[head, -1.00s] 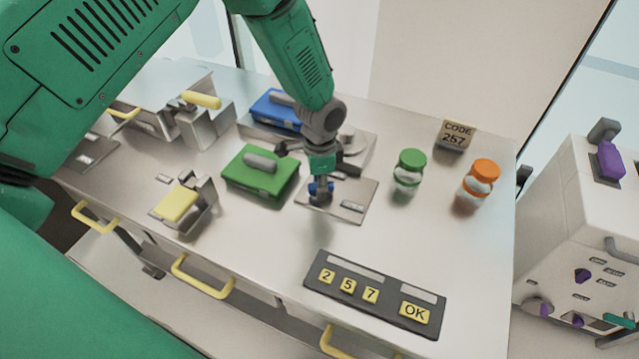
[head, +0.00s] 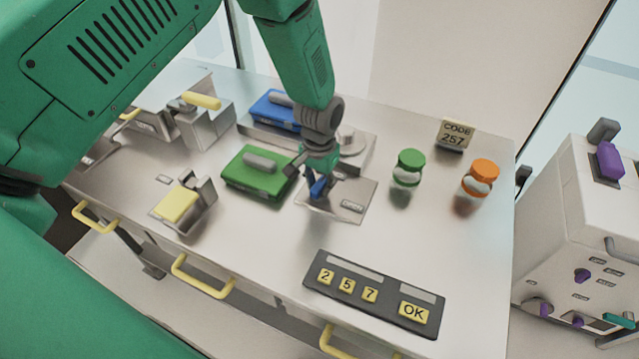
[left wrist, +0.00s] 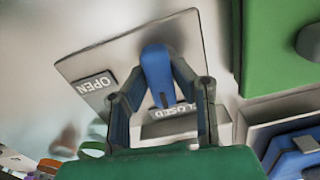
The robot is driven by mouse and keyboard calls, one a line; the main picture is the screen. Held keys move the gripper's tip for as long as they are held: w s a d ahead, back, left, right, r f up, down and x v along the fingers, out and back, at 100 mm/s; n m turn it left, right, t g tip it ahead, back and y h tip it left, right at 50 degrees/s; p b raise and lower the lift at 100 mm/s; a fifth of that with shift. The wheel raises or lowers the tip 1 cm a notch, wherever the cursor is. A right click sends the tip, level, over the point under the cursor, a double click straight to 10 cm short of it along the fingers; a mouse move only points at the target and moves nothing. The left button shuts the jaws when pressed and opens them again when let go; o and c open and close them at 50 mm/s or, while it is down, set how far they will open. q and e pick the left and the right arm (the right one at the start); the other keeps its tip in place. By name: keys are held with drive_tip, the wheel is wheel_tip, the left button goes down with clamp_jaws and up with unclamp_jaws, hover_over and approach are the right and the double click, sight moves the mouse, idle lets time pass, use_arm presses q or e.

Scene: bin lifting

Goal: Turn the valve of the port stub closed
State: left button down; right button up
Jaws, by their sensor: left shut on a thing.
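The port stub's blue valve handle (head: 318,189) stands on a square metal plate (head: 345,208) in the middle of the bench. My left gripper (head: 317,181) points down at the handle and is shut on it. In the left wrist view the blue handle (left wrist: 158,76) lies between the two fingers of my left gripper (left wrist: 160,85). The OPEN label (left wrist: 95,90) is to the left, clear of the handle. My right gripper is not in view.
A green case (head: 257,174) stands close left of the plate, and a blue case (head: 275,111) behind it. Green-lidded (head: 408,168) and orange-lidded (head: 480,178) jars stand to the right. A keypad (head: 375,295) lies in front. Bench surface between plate and keypad is clear.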

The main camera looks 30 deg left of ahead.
sight(321, 182)
use_arm(q)
drive_tip(key=shift+w+r+n, duration=0.25)
drive_tip(key=shift+w+n, duration=0.15)
drive_tip(key=shift+n, duration=0.2)
drive_tip(key=c, duration=1.4)
unclamp_jaws()
drive_tip(key=shift+o, duration=0.2)
drive_tip(key=shift+s+f, duration=0.1)
drive_tip(key=shift+f, duration=0.05)
drive_tip(key=shift+r, duration=0.45)
wheel_tip(321, 182, up, 11)
